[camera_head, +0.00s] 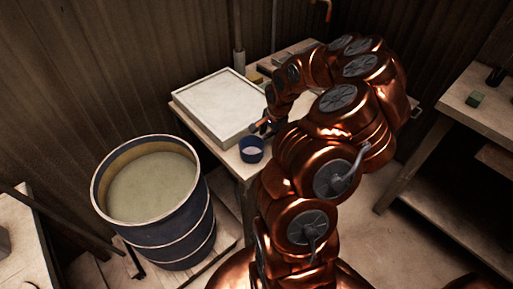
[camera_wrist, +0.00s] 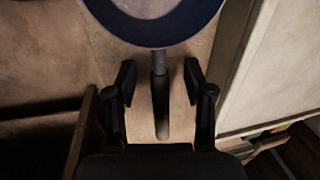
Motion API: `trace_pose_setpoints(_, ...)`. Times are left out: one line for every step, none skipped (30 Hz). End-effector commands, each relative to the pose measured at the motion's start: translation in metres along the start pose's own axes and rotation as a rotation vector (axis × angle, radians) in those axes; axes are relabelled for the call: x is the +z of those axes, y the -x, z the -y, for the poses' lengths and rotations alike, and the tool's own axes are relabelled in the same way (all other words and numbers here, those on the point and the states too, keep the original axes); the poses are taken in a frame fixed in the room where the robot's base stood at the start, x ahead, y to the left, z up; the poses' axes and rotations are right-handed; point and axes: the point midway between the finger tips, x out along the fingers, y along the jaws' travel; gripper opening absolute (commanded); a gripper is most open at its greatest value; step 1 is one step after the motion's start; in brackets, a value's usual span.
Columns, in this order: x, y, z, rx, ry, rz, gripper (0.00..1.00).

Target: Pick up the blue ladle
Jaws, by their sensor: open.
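The blue ladle (camera_head: 251,150) has a dark blue round bowl, pale inside. In the head view it is at the front edge of the table, beside the white tray. In the wrist view its bowl (camera_wrist: 150,38) is at the top and its thin dark handle (camera_wrist: 161,105) runs down between my fingers. My gripper (camera_wrist: 159,80) is open, with one finger on each side of the handle and a visible gap to each. In the head view my gripper (camera_head: 266,127) is just beyond the bowl, small and partly hidden by my arm.
A pale rectangular tray (camera_head: 183,108) lies on the table left of my gripper. A large blue barrel (camera_head: 165,245) of greenish liquid stands at the lower left. A shelf bench (camera_head: 455,115) with a green block (camera_head: 475,99) is at the right. Floor shows between the table and bench.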

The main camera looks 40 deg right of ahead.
Motion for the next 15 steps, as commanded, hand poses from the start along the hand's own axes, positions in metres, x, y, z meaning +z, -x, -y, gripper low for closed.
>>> trace_pose_setpoints(0.0, -0.0001, 0.0, 0.0, 0.0, 0.0, 0.53)
trace_pose_setpoints(0.0, -0.0001, 0.0, 0.0, 0.0, 0.0, 0.53)
trace_pose_setpoints(0.0, -0.0001, 0.0, 0.0, 0.0, 0.0, 0.53)
trace_pose_setpoints(0.0001, -0.0001, 0.0, 0.0, 0.0, 0.0, 0.53)
trace_pose_setpoints(0.0001, 0.0, 0.0001, 0.0, 0.0, 0.0, 0.52)
trace_pose_setpoints(0.0001, 0.0, 0.0, 0.0, 0.0, 0.0, 0.47)
trace_pose_setpoints(0.0001, 0.0, 0.0, 0.0, 0.0, 0.0, 0.44)
trace_pose_setpoints(0.0001, 0.0, 0.0, 0.0, 0.0, 0.0, 0.41)
trace_pose_setpoints(0.0001, 0.0, 0.0, 0.0, 0.0, 0.0, 0.37)
trace_pose_setpoints(0.0001, 0.0, 0.0, 0.0, 0.0, 0.0, 0.34)
trace_pose_setpoints(0.0001, 0.0, 0.0, 0.0, 0.0, 0.0, 0.31)
trace_pose_setpoints(0.0001, 0.0, 0.0, 0.0, 0.0, 0.0, 0.27)
trace_pose_setpoints(0.0001, 0.0, 0.0, 0.0, 0.0, 0.0, 0.24)
trace_pose_setpoints(0.0001, 0.0, 0.0, 0.0, 0.0, 0.0, 0.2)
trace_pose_setpoints(0.0001, 0.0, 0.0, 0.0, 0.0, 0.0, 0.16)
